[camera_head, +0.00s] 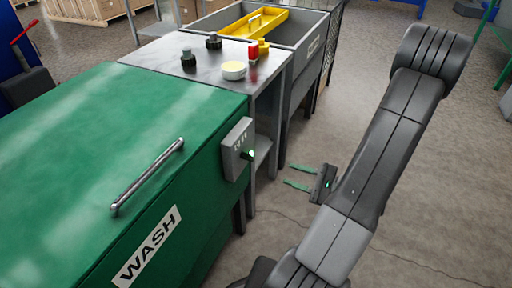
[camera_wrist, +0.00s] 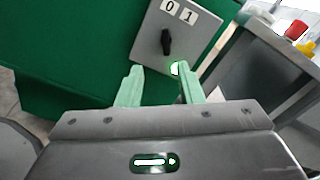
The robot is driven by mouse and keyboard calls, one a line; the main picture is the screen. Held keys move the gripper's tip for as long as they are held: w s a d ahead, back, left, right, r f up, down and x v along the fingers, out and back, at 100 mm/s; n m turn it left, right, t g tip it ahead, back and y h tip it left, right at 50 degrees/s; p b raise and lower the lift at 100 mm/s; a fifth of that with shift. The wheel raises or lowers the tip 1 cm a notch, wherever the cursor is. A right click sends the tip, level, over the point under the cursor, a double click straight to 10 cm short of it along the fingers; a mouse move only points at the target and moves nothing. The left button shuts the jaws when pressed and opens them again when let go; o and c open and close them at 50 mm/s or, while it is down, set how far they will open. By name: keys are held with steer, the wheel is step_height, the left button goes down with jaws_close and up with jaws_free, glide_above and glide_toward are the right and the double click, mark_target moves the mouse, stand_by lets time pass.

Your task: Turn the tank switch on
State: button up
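The tank switch is a grey box (camera_head: 237,149) on the end of the green tank (camera_head: 90,150) marked WASH. In the wrist view the switch box (camera_wrist: 150,47) has labels 0 and 1 at its top and a black knob (camera_wrist: 166,42). The knob stands near upright in the picture; I cannot tell for sure which label it points to.
A metal table (camera_head: 165,53) beside the tank holds black knobs, a round pale item (camera_head: 233,70) and red and yellow items. A grey bin with a yellow tray (camera_head: 255,22) stands beyond. A handle (camera_head: 148,177) lies on the tank lid.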

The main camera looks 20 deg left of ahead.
mark_target(252, 158)
steer(key=shift+t, duration=0.3)
steer(key=a, duration=0.4)
steer(key=w+a+b, duration=0.1)
steer(key=a, duration=0.4)
steer(key=w+a, duration=0.1)
steer(key=a, duration=0.3)
steer(key=shift+a+f, duration=0.15)
steer(key=shift+a, duration=0.2)
steer(key=shift+c, duration=0.2)
jaws_close()
